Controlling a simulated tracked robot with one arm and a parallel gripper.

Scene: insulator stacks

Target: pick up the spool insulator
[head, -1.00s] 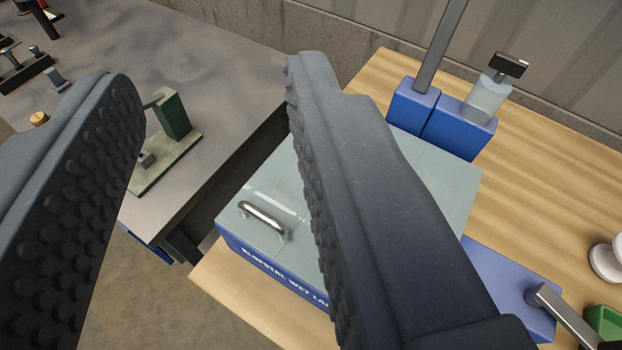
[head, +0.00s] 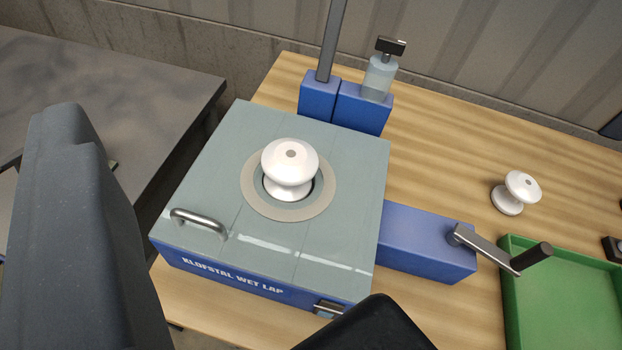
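A white spool insulator (head: 289,168) stands upright in the round opening at the centre of the machine's grey top. A similar white spool insulator (head: 517,192) stands on the wooden bench to the right of the machine. My gripper (head: 225,208) is open, with one dark finger at the left and the other at the bottom edge. Nothing shows held between the fingers. Both insulators appear beyond the gripper, and I see no contact with either.
The blue and grey lap machine (head: 340,160) has a bent metal handle (head: 200,222) on top. A crank arm with a dark knob (head: 531,257) reaches over a green tray (head: 560,305). Blue blocks, a post and a bottle (head: 378,78) stand behind. A grey table (head: 110,80) is at the left.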

